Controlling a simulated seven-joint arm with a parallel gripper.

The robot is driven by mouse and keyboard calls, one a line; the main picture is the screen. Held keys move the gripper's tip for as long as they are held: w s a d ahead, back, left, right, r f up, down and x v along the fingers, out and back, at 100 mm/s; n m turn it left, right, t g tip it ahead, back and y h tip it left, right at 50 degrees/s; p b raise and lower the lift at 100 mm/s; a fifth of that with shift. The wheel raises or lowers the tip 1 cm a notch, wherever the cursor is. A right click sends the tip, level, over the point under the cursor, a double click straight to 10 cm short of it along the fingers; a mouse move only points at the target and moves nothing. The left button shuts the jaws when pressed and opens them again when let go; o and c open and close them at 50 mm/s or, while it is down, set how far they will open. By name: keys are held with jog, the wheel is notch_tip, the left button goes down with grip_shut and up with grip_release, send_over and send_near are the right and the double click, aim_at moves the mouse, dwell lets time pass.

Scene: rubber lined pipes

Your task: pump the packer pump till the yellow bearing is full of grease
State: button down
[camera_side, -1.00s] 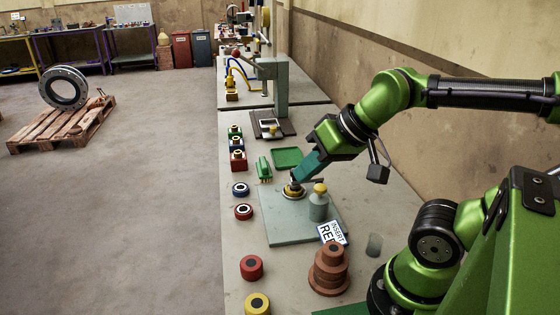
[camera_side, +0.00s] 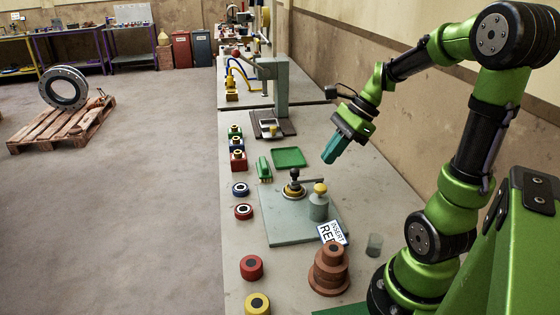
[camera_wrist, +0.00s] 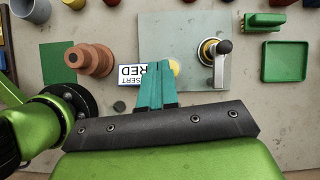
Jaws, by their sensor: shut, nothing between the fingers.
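The yellow bearing (camera_side: 289,194) sits on a grey-green plate (camera_side: 275,233) on the bench. A packer with a black knob (camera_side: 294,174) stands upright in its middle. It also shows in the wrist view, with the black knob (camera_wrist: 224,46) above the yellow ring. A grey cylinder with a yellow top (camera_side: 319,204) stands on the plate to its right. In the wrist view my fingers partly hide it. My teal gripper (camera_side: 328,160) is shut and empty, raised above and to the right of the packer, touching nothing. The grease level inside the bearing cannot be seen.
An "INSERT RED" sign (camera_side: 332,233) and a brown stepped stack (camera_side: 329,273) stand near the plate's front right. A green tray (camera_side: 289,157) and green brush (camera_side: 264,169) lie behind it. Red, blue and yellow rings line the left edge. A grey press (camera_side: 281,88) stands farther back.

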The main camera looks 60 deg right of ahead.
jog(key=shift+w+d+r+m+t+y, duration=0.15)
jog(key=shift+w+r+m+t+y, duration=0.25)
jog(key=shift+m, duration=1.2)
jog(key=shift+w+d+r+m+t+y, duration=0.15)
jog(key=shift+r+m+y, duration=0.35)
jog(key=shift+m, duration=1.1)
jog(key=shift+w+d+r+m+t+y, duration=0.15)
jog(key=shift+w+r+m+y, duration=0.25)
jog(key=shift+m, duration=1.2)
jog(key=shift+s, duration=0.1)
send_near(317, 186)
jog(key=shift+w+a+f, duration=0.65)
jog(key=shift+w+a, duration=0.2)
jog(key=shift+a, duration=0.15)
jog(key=shift+w+a+f, duration=0.65)
jog(key=shift+w+a, duration=0.15)
jog(key=shift+a, duration=0.25)
jog(key=shift+f, duration=0.15)
jog(key=shift+f, duration=0.25)
jog(key=shift+f, duration=0.85)
jog(key=shift+r, duration=1.3)
